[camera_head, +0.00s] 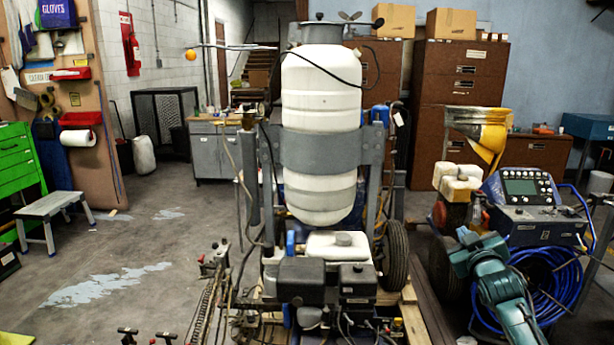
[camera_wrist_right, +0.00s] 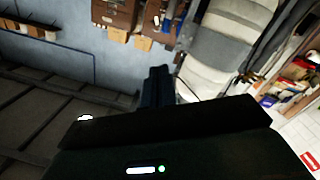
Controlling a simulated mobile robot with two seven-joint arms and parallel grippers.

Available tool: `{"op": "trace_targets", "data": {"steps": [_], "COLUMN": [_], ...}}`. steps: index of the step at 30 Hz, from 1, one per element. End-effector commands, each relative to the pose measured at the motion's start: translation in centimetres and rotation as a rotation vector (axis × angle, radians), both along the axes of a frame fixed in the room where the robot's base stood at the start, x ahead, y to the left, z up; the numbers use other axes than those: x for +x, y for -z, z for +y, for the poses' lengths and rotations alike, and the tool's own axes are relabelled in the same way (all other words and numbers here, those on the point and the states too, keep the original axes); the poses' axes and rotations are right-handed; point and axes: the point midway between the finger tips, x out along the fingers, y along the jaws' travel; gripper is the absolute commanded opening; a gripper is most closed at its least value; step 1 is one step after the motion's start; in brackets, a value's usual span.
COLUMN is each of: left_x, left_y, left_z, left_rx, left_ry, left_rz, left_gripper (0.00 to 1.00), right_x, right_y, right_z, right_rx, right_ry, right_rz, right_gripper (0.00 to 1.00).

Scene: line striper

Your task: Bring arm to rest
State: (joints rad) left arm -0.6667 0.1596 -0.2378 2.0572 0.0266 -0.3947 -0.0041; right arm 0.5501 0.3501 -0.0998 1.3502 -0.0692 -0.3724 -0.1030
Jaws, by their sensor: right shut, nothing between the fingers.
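My right arm, teal, comes in from the lower right in the head view. Its end with the right gripper (camera_head: 465,236) is in front of the blue control unit, to the right of the striper machine. In the right wrist view the gripper's dark fingers (camera_wrist_right: 158,72) are together, with nothing between them. My left gripper is not in view. The line striper (camera_head: 318,160), with its tall white tank and grey band, stands in the middle of the head view, apart from my right gripper. The tank also shows tilted in the wrist view (camera_wrist_right: 225,50).
The blue control unit (camera_head: 540,222) and a coiled blue hose (camera_head: 560,285) are close to my right arm. A black wheel (camera_head: 394,256) is left of it. Brown cabinets (camera_head: 460,75) stand behind. A grey step stool (camera_head: 52,207) stands on the left; floor beside it is open.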

Motion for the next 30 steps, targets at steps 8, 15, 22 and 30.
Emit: {"op": "trace_targets", "data": {"steps": [8, 15, 22, 30], "left_x": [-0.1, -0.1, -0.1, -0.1], "left_y": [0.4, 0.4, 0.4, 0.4], "left_z": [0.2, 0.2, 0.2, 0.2], "left_rx": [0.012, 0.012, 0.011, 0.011], "left_ry": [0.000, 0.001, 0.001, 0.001], "left_rz": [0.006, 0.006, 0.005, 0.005], "left_gripper": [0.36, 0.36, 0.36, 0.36], "right_x": [-4.6, -14.0, -27.9, -38.3], "right_y": [8.9, 18.7, 25.6, 27.0], "right_z": [4.9, 11.1, 17.6, 21.4], "right_rx": [0.204, 0.256, 0.371, 0.480], "right_ry": [-0.076, -0.159, -0.229, -0.246], "right_rz": [0.121, 0.278, 0.457, 0.581], "right_gripper": [0.00, 0.00, 0.00, 0.00]}}
